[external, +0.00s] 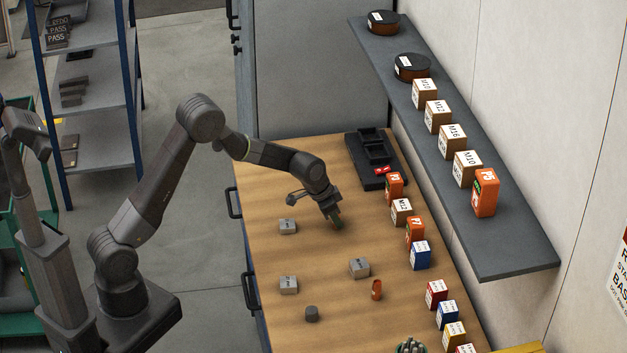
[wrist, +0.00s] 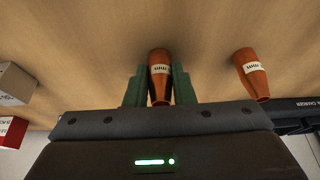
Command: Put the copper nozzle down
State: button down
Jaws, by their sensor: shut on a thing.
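My gripper (external: 337,223) reaches down low over the middle of the wooden bench (external: 270,180). In the wrist view its green fingers (wrist: 159,85) are shut on a copper nozzle (wrist: 159,68) with a white label band. The held nozzle cannot be made out in the external view. I cannot tell whether it touches the bench. A second labelled copper nozzle (wrist: 252,75) is apart from the fingers, to the right in the wrist view. An orange-copper piece (external: 377,289) is on the near part of the bench; I cannot tell if it is that second nozzle.
Grey blocks (external: 359,268) and a dark cylinder (external: 312,314) are scattered on the bench. A black tray (external: 364,172) lies at the far end. Several small boxes (external: 420,255) line the wall side, below a grey shelf (external: 520,250). Bench around the gripper is mostly bare.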

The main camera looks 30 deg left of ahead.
jog(key=shift+r, duration=0.1)
jog(key=shift+f, duration=0.2)
jog(key=c, duration=1.2)
grip_release()
jog(key=shift+c, duration=0.2)
jog(key=shift+r, duration=0.4)
jog(key=b+v, duration=0.2)
jog(key=v, duration=0.9)
jog(key=shift+s+a+r, duration=0.15)
jog(key=shift+a+r, duration=0.05)
jog(key=shift+r, duration=0.05)
